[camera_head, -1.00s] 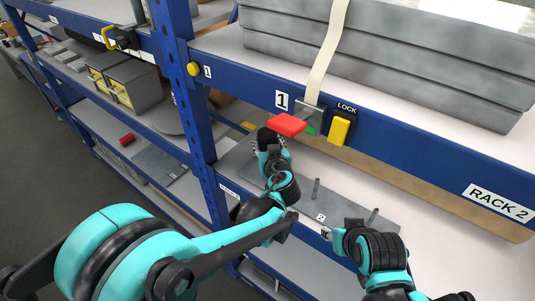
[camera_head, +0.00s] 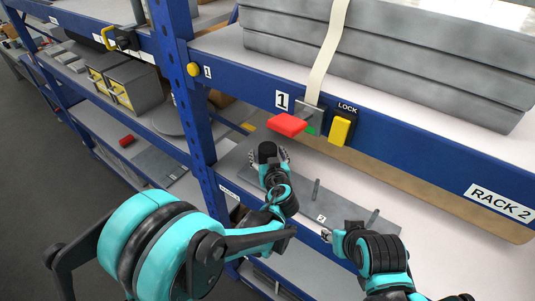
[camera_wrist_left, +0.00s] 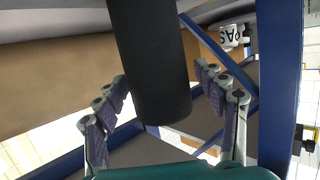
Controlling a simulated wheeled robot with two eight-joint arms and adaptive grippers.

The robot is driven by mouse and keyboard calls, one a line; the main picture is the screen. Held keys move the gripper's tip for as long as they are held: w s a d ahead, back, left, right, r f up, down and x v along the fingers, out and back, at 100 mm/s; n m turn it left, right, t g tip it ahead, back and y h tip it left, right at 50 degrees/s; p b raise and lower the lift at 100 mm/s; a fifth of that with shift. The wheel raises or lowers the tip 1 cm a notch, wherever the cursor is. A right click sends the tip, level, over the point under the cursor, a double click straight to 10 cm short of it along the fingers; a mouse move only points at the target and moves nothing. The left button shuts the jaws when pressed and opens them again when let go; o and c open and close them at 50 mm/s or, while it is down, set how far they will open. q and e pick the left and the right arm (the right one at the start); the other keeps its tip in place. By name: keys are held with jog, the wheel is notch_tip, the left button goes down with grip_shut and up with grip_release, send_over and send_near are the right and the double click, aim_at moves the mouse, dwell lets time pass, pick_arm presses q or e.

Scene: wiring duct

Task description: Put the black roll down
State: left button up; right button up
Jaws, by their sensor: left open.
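The black roll (camera_head: 267,151) stands roughly upright over the far left end of the grey plate on the lower shelf. It also shows as a dark cylinder in the left wrist view (camera_wrist_left: 152,60). My left gripper (camera_head: 269,163) is open, with its fingers on both sides of the roll. In the left wrist view my left fingers (camera_wrist_left: 162,78) are spread, with a visible gap on the right of the roll. Whether the roll's base touches the plate is hidden. My right gripper (camera_head: 329,236) is near the plate's front edge; its jaws are unclear.
The grey plate (camera_head: 345,208) carries upright pins and a label 2. Above it, the blue rack beam (camera_head: 410,145) holds a red block (camera_head: 288,124) and a yellow lock (camera_head: 341,130). A blue post (camera_head: 196,120) stands to the left. Shelf space right of the plate is clear.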

pick_arm(q)
jog(key=v, duration=1.2)
jog(key=s+a+f+g+y, duration=0.1)
jog(key=s+a+g, duration=0.15)
jog(key=a, duration=0.45)
jog(key=s+a+f+g, duration=0.1)
jog(key=s+a+g, duration=0.15)
jog(key=a, duration=0.55)
jog(key=s+a+f+m+g+h, duration=0.1)
jog(key=s+a, duration=0.1)
jog(key=s, duration=0.4)
jog(key=s+a+f+g+h, duration=0.1)
jog(key=s+a+h, duration=0.1)
jog(key=s, duration=0.4)
jog(key=shift+a+m, duration=0.3)
jog(key=shift+m, duration=0.1)
